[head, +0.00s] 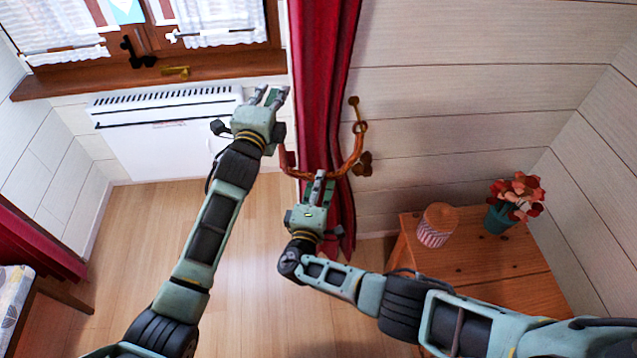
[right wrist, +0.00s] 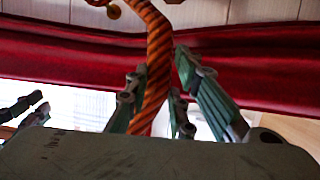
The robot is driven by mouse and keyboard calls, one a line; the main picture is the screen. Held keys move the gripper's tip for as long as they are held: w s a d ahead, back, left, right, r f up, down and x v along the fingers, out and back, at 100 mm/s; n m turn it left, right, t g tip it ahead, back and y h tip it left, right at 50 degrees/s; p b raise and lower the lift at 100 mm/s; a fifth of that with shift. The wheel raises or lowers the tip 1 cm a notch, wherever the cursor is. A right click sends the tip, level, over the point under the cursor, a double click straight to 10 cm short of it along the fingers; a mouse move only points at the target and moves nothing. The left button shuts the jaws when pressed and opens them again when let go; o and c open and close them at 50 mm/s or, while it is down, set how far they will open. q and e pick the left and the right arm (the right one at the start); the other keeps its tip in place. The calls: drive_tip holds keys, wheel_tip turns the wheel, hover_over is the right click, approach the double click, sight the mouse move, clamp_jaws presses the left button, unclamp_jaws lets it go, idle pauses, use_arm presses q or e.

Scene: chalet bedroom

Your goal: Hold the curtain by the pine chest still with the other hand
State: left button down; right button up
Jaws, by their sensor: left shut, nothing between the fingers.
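The red curtain (head: 323,75) hangs in a narrow bundle beside the window, gathered by an orange twisted tieback rope (head: 355,155). My right gripper (head: 319,188) is at the curtain's front, with its fingers shut around the rope. In the right wrist view the rope (right wrist: 158,55) runs between the fingers (right wrist: 157,100), with the curtain (right wrist: 70,55) behind. My left gripper (head: 267,97) is shut and empty, just left of the curtain in front of the heater's right end. The pine chest (head: 480,265) stands at the right.
A striped jar (head: 436,232) and a potted red flower (head: 500,218) stand on the chest. A white heater (head: 160,115) is under the window sill (head: 120,80). A brass hook (head: 355,108) is on the wall.

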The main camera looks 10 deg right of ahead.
drive_tip(key=o, duration=0.5)
drive_tip(key=shift+s, duration=0.1)
drive_tip(key=v, duration=1.2)
drive_tip(key=shift+a, duration=0.15)
